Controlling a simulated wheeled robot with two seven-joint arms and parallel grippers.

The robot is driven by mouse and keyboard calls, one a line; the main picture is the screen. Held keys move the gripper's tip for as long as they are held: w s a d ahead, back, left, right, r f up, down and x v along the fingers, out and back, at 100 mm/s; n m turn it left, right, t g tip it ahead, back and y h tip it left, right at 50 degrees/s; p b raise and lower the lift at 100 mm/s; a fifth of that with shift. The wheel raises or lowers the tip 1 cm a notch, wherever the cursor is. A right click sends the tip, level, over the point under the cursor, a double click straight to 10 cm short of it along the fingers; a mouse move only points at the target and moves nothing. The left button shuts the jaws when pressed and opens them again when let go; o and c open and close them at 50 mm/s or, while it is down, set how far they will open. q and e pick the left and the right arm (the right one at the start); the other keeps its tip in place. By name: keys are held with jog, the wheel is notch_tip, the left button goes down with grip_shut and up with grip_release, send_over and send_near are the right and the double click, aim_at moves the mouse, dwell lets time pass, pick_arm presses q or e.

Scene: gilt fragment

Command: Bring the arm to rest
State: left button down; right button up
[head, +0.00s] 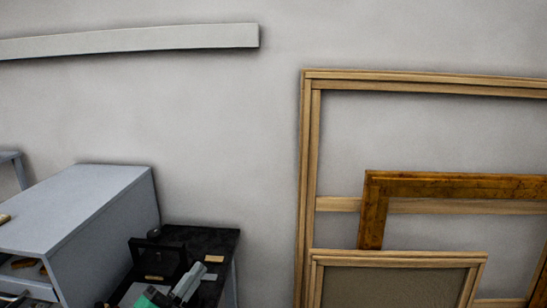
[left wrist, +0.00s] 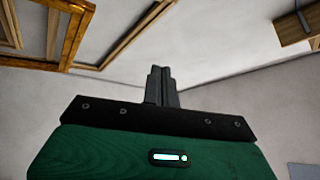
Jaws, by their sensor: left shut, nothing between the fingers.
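My left gripper (head: 195,270) shows at the bottom left of the head view, with a green body and grey fingers, in front of a black-topped table. In the left wrist view my left gripper (left wrist: 160,70) has its two dark fingers together, with nothing between them. The fingers point toward a bare pale wall. My right gripper is in neither view.
A blue-grey cabinet (head: 80,205) with an open, filled compartment stands left of the black table (head: 215,240). Wooden frames (head: 308,180) and a gilt frame (head: 375,215) lean at the right. A pale shelf (head: 130,40) is above.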

pick_arm(q)
jog(key=s+a+f+n+g+y, duration=0.25)
jog(key=a+f+n+y, duration=0.25)
jog(key=f+n+y, duration=0.25)
jog(key=s+a+f+n+g+y, duration=0.2)
jog(key=s+a+f+n+y, duration=0.1)
jog(key=a+f+n+y, duration=0.4)
jog(key=s+d+f+n+g+h, duration=0.1)
jog(key=s+d+f+g, duration=0.1)
jog(key=s+f+g, duration=0.55)
jog(key=s+d+f+n+g+h, duration=0.2)
jog(key=s+d+f+g, duration=0.15)
jog(key=s+f, duration=0.65)
jog(key=s+f+g+b, duration=0.2)
jog(key=s+f+b, duration=0.1)
jog(key=f, duration=2.9)
jog(key=s+a+f+g+b, duration=0.1)
jog(key=s+a+f+b, duration=0.2)
jog(key=s+f, duration=1.6)
notch_tip(320, 180, down, 4)
jog(key=shift+s+a+r+y, duration=0.25)
jog(key=shift+s+a+y, duration=0.1)
jog(key=shift+a, duration=0.25)
